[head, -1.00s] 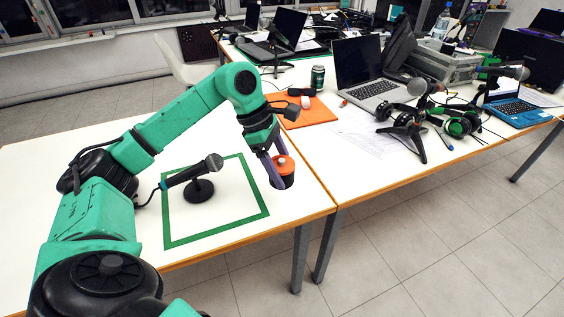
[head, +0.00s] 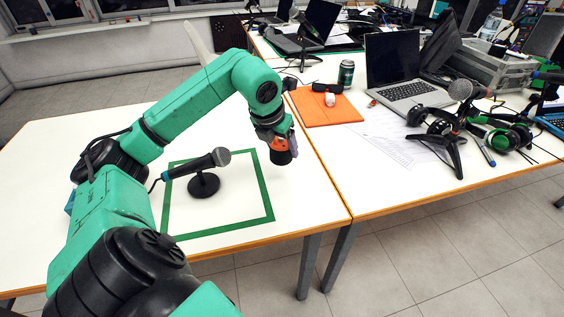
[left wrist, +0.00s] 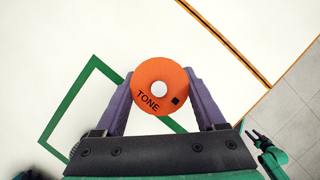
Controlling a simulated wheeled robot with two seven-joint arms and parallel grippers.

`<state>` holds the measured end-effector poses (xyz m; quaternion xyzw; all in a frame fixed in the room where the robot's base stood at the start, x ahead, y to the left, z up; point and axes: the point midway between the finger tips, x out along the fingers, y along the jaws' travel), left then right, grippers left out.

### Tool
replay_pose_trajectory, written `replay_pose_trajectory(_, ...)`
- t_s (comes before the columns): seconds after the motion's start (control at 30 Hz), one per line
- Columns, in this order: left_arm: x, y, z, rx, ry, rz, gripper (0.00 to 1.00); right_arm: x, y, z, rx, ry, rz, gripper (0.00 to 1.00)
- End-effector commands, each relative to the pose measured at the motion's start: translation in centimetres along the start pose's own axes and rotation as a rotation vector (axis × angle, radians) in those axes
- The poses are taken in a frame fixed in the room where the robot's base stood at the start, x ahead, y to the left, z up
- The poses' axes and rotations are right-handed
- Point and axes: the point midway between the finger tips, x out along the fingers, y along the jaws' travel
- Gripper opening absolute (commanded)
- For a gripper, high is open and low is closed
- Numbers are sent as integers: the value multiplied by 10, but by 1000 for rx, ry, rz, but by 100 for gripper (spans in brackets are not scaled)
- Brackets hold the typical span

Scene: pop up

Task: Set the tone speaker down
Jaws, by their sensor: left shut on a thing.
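The tone speaker, an orange-topped dark cylinder (head: 281,150), is held between the fingers of my left gripper (head: 276,140). In the left wrist view its round orange top (left wrist: 160,86) faces the camera, marked TONE, with a white centre and a small black square. The two purple fingers of the left gripper (left wrist: 159,95) press on its sides. In the head view the speaker is just outside the right side of the green taped square (head: 266,190), over the white table (head: 300,200). Whether its base touches the table is hard to tell.
A microphone on a round stand (head: 204,183) is inside the green square. An orange folder (head: 325,108) with sunglasses and a mouse lies beyond the table seam. White table front is clear.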

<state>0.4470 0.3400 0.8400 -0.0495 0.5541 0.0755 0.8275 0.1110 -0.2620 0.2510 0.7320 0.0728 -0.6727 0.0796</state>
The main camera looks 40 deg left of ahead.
Motion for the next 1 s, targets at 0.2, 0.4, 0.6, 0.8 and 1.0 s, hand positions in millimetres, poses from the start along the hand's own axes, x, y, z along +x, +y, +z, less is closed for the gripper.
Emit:
replay_pose_trajectory(0.2, 37, -1, -16, 1, 1, -2, 7, 10, -1, -8, 5, 4, -1, 50)
replay_pose_trajectory(0.4, 53, 0, -22, 0, -3, -2, 7, 8, -2, -22, 10, 10, -2, 50)
replay_pose_trajectory(0.6, 54, 0, -22, 1, -2, -2, 7, 8, -2, -23, 10, 10, -2, 50)
replay_pose_trajectory(0.8, 54, 0, -22, 1, -1, -2, 100, 8, -2, -23, 11, 9, -2, 50)
replay_pose_trajectory(1.0, 52, 0, -21, 1, -1, -2, 100, 6, -2, -24, 10, 13, -2, 50)
